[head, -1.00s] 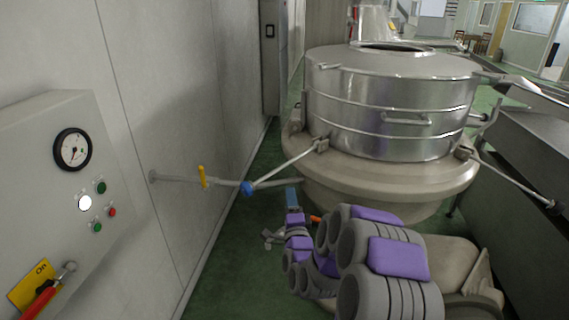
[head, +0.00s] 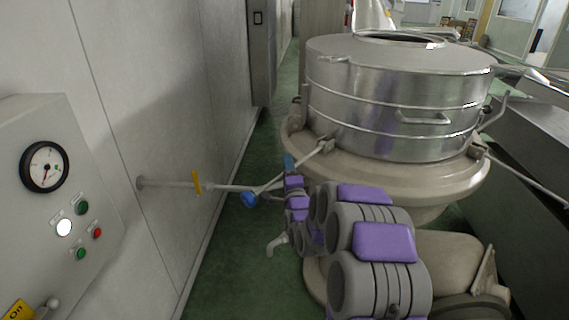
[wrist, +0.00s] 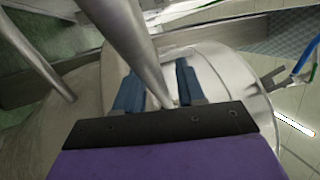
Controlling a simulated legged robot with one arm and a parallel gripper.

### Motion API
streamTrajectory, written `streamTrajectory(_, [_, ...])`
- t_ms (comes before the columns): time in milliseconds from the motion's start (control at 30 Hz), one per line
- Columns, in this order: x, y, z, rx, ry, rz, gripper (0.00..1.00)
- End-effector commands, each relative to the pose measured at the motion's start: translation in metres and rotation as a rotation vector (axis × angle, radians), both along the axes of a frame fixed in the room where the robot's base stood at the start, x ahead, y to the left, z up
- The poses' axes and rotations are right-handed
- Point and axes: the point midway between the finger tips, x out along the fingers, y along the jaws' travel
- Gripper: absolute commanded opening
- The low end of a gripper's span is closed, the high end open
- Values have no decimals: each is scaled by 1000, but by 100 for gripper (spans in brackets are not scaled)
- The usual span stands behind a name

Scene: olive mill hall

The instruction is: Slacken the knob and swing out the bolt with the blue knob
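The blue knob (head: 249,199) sits at the lower left end of a thin metal bolt (head: 304,162) in the head view. The bolt slants up to a bracket on the rim of the steel vessel (head: 400,95). My gripper (head: 289,162) is at the bolt, between the knob and the bracket. In the wrist view its two blue fingers (wrist: 158,92) stand apart, with a metal rod (wrist: 135,45) running between them. The fingers look open, with small gaps beside the rod. I cannot tell if either touches it. The knob does not show in the wrist view.
A wall pipe with a yellow valve handle (head: 197,182) reaches towards the knob. A control box (head: 62,190) with a gauge is on the left wall. A dark trough (head: 520,190) is at the right. Green floor shows between wall and vessel.

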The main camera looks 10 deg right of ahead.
Motion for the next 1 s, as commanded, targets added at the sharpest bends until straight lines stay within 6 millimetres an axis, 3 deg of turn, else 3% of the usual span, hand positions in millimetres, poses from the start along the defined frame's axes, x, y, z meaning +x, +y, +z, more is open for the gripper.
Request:
streamTrajectory(300, [1, -1, 0, 1, 1, 0, 39])
streamTrajectory(700, [2, 0, -1, 1, 3, 1, 2])
streamTrajectory(1000, [2, 0, -2, 1, 6, 1, 0])
